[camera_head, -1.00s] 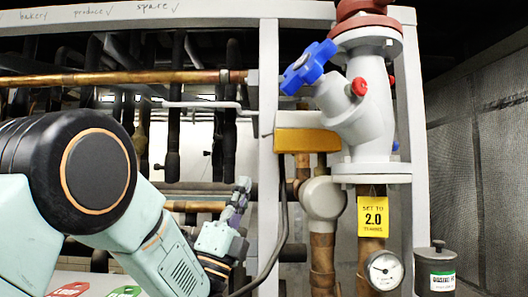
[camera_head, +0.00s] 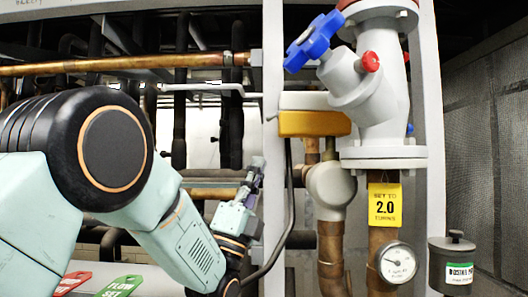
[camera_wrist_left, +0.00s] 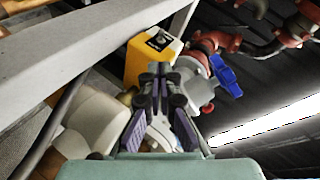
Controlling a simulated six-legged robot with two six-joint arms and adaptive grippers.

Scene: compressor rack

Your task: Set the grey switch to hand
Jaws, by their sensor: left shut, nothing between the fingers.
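The yellow control box (camera_head: 310,123) sits beside the white upright, left of the large grey valve. I cannot read the switch's setting. My left gripper (camera_head: 256,166) is shut and empty, below and left of the box in the head view, pointing up. In the left wrist view, the gripper (camera_wrist_left: 161,69) has its tips together, overlapping the box's lower right edge. My right gripper is out of view.
A blue handwheel (camera_head: 313,41) stands above the box on the grey valve (camera_head: 377,100). A white upright (camera_head: 274,70) is close to my gripper. A yellow tag (camera_head: 384,205), a gauge (camera_head: 397,262) and a grey pot (camera_head: 452,262) are to the right.

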